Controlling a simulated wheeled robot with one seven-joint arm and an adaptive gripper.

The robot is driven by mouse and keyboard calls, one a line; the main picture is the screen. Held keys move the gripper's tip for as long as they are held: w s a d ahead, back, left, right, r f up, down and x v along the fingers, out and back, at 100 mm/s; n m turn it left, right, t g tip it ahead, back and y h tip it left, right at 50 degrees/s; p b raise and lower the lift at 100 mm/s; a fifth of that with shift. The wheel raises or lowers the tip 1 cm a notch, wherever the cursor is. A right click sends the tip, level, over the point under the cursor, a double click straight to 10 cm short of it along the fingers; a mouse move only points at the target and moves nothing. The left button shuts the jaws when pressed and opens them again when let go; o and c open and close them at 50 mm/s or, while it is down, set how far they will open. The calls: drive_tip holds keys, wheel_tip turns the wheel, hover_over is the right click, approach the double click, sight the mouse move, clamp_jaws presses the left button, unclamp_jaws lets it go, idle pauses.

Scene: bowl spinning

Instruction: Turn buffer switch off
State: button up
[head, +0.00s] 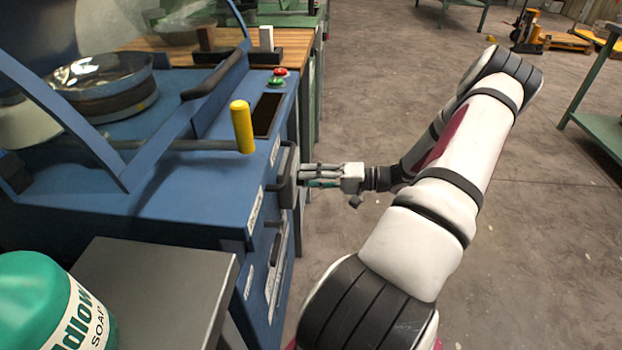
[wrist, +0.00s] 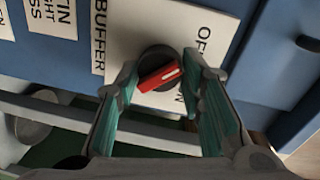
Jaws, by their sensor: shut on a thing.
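The buffer switch (wrist: 157,76) is a red bar handle with a white mark on a dark round base, on a white plate (wrist: 125,50) reading BUFFER. In the wrist view the bar slants, its marked end pointing right between the partly covered OFF and ON words. My gripper (wrist: 160,72) has its green-padded fingers on either side of the switch and is shut on it. In the head view my gripper (head: 306,176) reaches left to the front of the blue machine (head: 190,195); the switch is hidden there.
A dark handle (head: 288,178) projects from the machine front close to my gripper. Above are a yellow-knobbed lever (head: 242,127) and red (head: 280,71) and green (head: 277,81) buttons. A metal bowl (head: 100,75) sits on the machine. Open floor lies right.

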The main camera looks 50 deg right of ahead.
idle(0.3)
drive_tip(key=o, duration=1.2)
drive_tip(key=shift+c, duration=0.2)
drive_tip(key=f+v, duration=0.1)
drive_tip(key=v, duration=1.1)
drive_tip(key=shift+r, duration=0.45)
